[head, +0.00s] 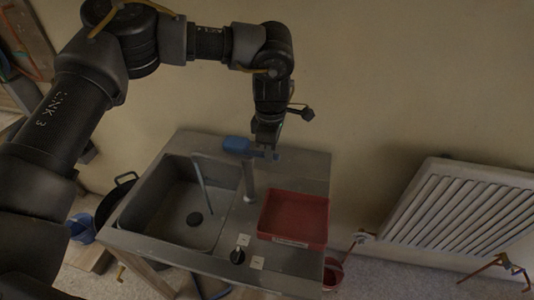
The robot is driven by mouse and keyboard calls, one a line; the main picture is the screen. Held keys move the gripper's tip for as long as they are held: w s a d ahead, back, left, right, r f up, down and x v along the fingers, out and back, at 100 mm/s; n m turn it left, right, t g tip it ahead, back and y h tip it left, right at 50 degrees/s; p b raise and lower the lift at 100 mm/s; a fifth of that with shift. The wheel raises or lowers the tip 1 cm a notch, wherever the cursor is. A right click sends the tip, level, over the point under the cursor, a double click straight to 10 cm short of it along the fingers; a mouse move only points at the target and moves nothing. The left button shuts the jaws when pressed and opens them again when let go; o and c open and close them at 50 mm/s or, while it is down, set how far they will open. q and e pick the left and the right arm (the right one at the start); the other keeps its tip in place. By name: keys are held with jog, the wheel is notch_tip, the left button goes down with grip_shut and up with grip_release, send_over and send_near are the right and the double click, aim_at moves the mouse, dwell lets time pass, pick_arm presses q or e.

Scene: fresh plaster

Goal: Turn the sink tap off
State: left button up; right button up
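The steel sink (153,247) has a basin on its left side. Its tap (249,182) stands upright behind the basin's right edge, with a thin spout reaching left over the basin. A thin pale streak (205,190) drops from the spout end and looks like running water. A blue lever (237,145) lies near the top of the tap, pointing left. My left gripper (266,153) reaches down from above at the right end of the blue lever. Its fingers are small and dark, so I cannot tell whether they are open or touch it. My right gripper is out of view.
A red tray (294,217) sits on the deck right of the tap. A black knob (238,256) with small labels is at the sink's front. A white radiator (460,207) is on the right. A blue bucket (82,228) and black pot (118,190) stand left.

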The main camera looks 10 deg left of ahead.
pick_arm(q)
jog(key=shift+s, duration=0.1)
jog(key=shift+c, duration=0.5)
jog(key=s+m, duration=0.1)
jog(key=m, duration=0.1)
jog(key=s+a+m, duration=0.1)
jog(key=m, duration=0.2)
jog(key=s+m+p, duration=0.1)
jog(key=s+m, duration=0.1)
jog(key=m, duration=0.1)
jog(key=shift+a, duration=0.3)
jog(key=a+m, duration=0.1)
jog(key=m, duration=0.1)
jog(key=s+a+m, duration=0.1)
jog(key=m, duration=0.2)
jog(key=s+a+m+b, duration=0.1)
jog(key=m, duration=0.2)
jog(key=shift+a, duration=0.35)
